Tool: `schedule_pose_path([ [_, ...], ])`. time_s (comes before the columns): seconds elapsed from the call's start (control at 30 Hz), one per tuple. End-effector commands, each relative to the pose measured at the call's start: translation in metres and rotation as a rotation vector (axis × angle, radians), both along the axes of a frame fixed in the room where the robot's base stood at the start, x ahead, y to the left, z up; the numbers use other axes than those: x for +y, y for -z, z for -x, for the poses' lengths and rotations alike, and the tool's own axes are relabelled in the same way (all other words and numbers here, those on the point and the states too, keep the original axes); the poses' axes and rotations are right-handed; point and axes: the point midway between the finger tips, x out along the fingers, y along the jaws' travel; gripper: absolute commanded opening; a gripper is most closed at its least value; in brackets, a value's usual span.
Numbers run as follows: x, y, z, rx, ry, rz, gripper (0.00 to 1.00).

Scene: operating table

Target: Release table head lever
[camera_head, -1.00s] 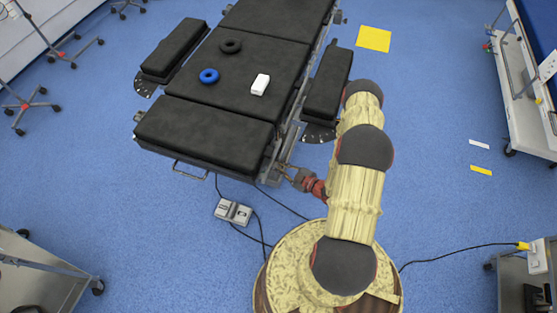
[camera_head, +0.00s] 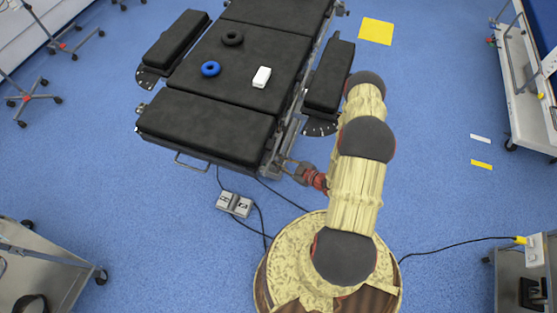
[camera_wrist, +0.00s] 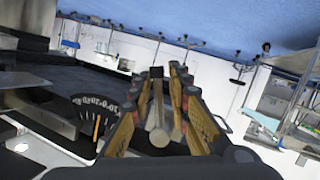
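The operating table (camera_head: 238,81) has black pads, and its end section (camera_head: 205,128) is the part nearest me. My gripper (camera_head: 287,163) is at the near right corner of this end section, low beside the table's side rail; its fingertips are small and partly lost against the metal there. In the wrist view my gripper (camera_wrist: 160,98) has its two fingers apart. A grey metal lever (camera_wrist: 158,112) with a rounded end lies between them, with gaps visible beside it. I cannot tell whether either finger touches it.
A dial with a graduated scale (camera_wrist: 97,108) is left of the fingers in the wrist view. A blue ring (camera_head: 211,69), a dark ring (camera_head: 232,38) and a white block (camera_head: 262,77) lie on the table. A foot pedal (camera_head: 235,204) with cables sits on the floor.

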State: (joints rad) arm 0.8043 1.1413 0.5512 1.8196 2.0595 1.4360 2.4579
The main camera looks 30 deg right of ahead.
Motion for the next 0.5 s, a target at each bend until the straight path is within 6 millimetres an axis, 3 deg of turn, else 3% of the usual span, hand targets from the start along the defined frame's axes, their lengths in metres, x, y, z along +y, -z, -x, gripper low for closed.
schedule_pose_path([
  [0.2, -0.0006, -0.0007, -0.0008, -0.002, 0.000, 0.002, 0.32],
  [0.5, -0.0015, -0.0014, -0.0004, -0.004, 0.000, 0.002, 0.32],
])
